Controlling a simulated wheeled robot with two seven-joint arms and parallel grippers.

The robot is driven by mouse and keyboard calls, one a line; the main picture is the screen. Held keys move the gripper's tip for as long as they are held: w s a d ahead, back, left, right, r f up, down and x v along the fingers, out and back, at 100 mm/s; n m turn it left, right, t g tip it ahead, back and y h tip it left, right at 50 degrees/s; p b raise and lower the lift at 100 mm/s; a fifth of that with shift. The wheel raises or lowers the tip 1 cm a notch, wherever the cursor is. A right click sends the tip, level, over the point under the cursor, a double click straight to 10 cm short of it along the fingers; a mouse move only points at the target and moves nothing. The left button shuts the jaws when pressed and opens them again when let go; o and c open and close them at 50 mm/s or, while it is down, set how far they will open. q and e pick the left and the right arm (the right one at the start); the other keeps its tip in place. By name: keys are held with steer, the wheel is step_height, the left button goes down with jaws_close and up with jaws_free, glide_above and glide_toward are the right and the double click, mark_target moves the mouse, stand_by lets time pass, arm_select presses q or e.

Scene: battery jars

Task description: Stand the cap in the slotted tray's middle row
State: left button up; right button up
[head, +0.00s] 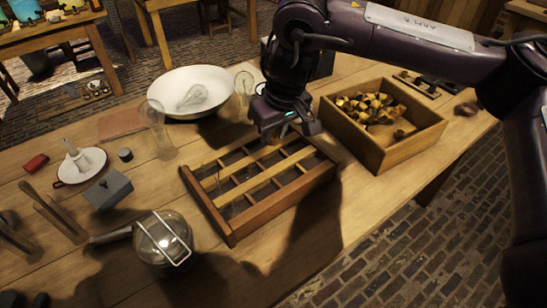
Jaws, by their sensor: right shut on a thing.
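The slotted wooden tray (232,234) lies on the table in the middle of the head view, with wooden bars dividing it into rows of slots. My right gripper (288,132) points down over the tray's far edge, near its far row of slots. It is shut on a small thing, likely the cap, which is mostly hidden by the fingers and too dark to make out. I cannot tell how the held thing is tilted or whether it touches the tray. My left gripper is not in view.
A wooden box (385,157) of yellowish lumps stands right of the tray. A white bowl (200,77) and a glass jar (156,122) stand behind it, a glass lamp with a wire guard (163,240) at front left. A candle holder (80,166) and grey block (108,190) lie left.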

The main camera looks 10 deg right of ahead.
mark_target(272, 162)
step_height(272, 162, down, 3)
steer(key=shift+d+r, duration=0.1)
steer(key=shift+r, duration=0.05)
steer(key=shift+f, duration=2)
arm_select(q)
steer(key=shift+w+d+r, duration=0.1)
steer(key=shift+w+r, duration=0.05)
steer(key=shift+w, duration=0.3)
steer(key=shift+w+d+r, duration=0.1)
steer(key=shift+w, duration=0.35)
arm_select(e)
steer(key=shift+f+b, duration=0.1)
steer(key=shift+b, duration=0.2)
steer(key=o, duration=0.7)
steer(key=shift+c, duration=0.2)
